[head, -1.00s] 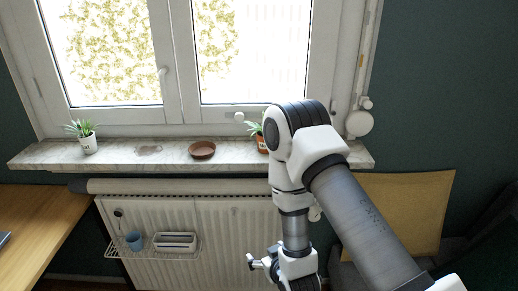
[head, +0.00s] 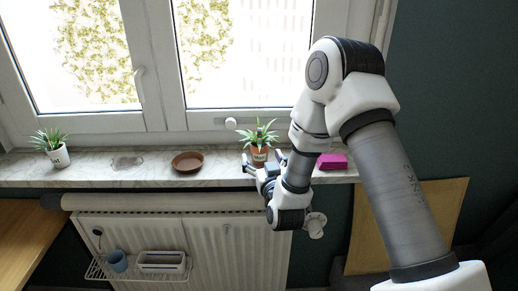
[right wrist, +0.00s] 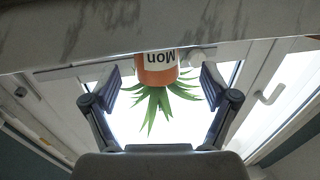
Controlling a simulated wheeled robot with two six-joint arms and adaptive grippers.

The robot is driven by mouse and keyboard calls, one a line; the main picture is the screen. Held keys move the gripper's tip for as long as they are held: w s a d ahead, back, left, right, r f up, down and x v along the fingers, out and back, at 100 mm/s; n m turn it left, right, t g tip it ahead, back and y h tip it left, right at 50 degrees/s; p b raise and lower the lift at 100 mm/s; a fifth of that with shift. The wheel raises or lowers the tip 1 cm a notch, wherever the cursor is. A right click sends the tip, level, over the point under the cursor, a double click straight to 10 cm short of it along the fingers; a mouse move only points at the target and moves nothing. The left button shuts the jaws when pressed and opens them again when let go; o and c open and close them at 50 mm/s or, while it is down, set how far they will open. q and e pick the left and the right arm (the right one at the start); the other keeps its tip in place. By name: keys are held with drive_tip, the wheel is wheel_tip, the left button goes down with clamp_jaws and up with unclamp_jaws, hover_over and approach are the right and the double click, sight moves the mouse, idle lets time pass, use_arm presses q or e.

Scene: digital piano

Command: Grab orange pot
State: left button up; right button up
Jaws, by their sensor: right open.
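The orange pot (head: 259,156) stands upright on the windowsill with a spiky green plant and a white label. My right gripper (head: 262,168) is open just in front of it. In the right wrist view, which is upside down, the orange pot (right wrist: 157,72) shows between the two spread fingers of my right gripper (right wrist: 162,85), with the label letters "Mon" inverted. No finger clearly touches the pot, and I cannot tell how far it lies between them. My left gripper is not in view.
The marble windowsill (head: 222,174) also holds a brown saucer (head: 188,162), a white potted plant (head: 55,151) at the left, and a pink object (head: 332,161) right of the gripper. The window is behind; a radiator (head: 220,250) with a wire shelf (head: 110,272) is below.

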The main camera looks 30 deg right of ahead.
sight(262, 155)
drive_tip(key=x, duration=0.3)
drive_tip(key=f+x, duration=0.1)
drive_tip(key=x, duration=0.1)
drive_tip(key=shift+s+d+p, duration=0.1)
drive_tip(key=shift+d+p, duration=0.2)
drive_tip(key=shift+p, duration=0.05)
drive_tip(key=shift+s+a+r, duration=0.2)
drive_tip(key=shift+a+r, duration=0.05)
drive_tip(key=c, duration=1.5)
